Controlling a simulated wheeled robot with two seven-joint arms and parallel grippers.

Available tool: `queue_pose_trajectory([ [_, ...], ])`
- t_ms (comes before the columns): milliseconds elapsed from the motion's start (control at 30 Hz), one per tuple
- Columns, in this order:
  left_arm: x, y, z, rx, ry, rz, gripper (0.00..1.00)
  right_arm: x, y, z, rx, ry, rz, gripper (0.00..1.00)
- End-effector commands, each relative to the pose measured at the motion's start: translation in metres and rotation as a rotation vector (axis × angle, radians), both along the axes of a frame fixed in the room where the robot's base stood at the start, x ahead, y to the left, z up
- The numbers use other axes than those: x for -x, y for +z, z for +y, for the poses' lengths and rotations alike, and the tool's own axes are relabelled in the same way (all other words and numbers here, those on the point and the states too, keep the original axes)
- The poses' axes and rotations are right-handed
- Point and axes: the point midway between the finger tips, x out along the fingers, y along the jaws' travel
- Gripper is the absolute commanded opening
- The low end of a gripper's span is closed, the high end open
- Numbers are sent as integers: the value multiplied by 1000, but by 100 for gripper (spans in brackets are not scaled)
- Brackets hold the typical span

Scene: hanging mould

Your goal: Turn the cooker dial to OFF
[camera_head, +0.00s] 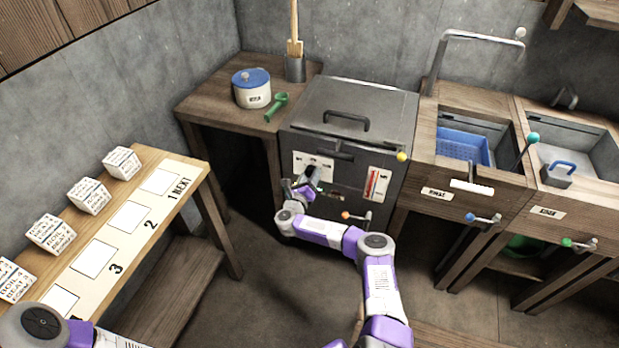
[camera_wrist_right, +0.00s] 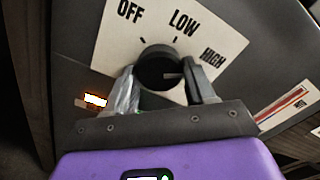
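The cooker (camera_head: 352,118) is a dark grey box with a lid, at the middle of the head view. Its round black dial (camera_wrist_right: 160,68) sits on a white plate (camera_wrist_right: 225,22) marked OFF, LOW and HIGH. The dial's white mark points right, toward the HIGH side. My right gripper (camera_head: 308,184) reaches the cooker's front. In the wrist view the right gripper's fingers (camera_wrist_right: 162,80) lie close against both sides of the dial. In the head view my right gripper partly hides the dial. Only part of my left arm shows at bottom left; its gripper is out of view.
A red-and-white gauge (camera_head: 377,184) and an orange-knobbed lever (camera_head: 352,216) are on the cooker's front, near my right arm. A table with a blue-lidded pot (camera_head: 252,90) stands left, and sinks (camera_head: 462,141) stand right. A bench (camera_head: 185,222) with lettered blocks is at far left.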

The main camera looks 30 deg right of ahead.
Motion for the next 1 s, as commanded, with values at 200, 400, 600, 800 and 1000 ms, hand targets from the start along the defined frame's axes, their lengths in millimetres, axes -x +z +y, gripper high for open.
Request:
queue_pose_trajectory([
  [200, 0, 0, 0, 0, 0, 0, 43, 0, 0, 0, 2, -1, 2, 24],
  [400, 0, 4, 0, 0, 0, 0, 43, 0, 1, 0, 29, 0, 32, 24],
  [600, 0, 12, 0, 0, 0, 0, 43, 0, 2, 0, 104, 0, 118, 24],
  [800, 0, 22, 0, 0, 0, 0, 43, 0, 3, 1, 217, 0, 249, 24],
  [1000, 0, 31, 0, 0, 0, 0, 43, 0, 3, 1, 341, 0, 394, 24],
])
